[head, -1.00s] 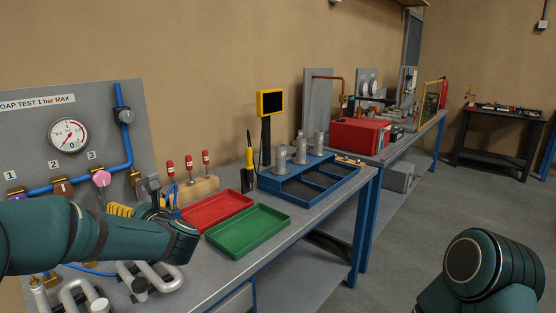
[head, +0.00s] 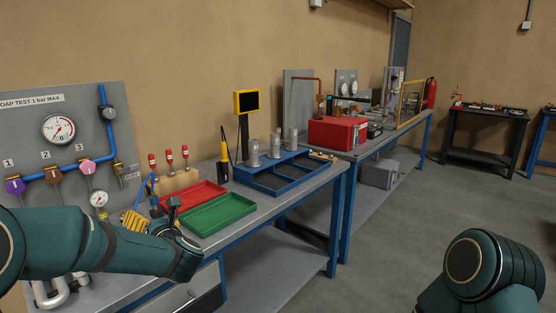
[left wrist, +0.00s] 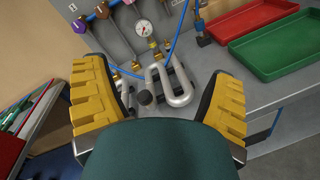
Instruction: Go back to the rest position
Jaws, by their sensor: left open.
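My left arm reaches in from the left in the head view, over the front edge of the near bench. Grey serpentine coils (left wrist: 178,88) lie on the bench beyond the fingers; part of one also shows in the head view (head: 62,290) below my arm. My right arm shows only as a rounded link at lower right; its gripper is out of view.
The test panel (head: 60,120) with gauge and coloured valves stands at left. A red tray (head: 190,196), a green tray (head: 220,213) and a blue rack (head: 270,185) sit on the bench. A red box (head: 337,132) is farther back. The floor at right is clear.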

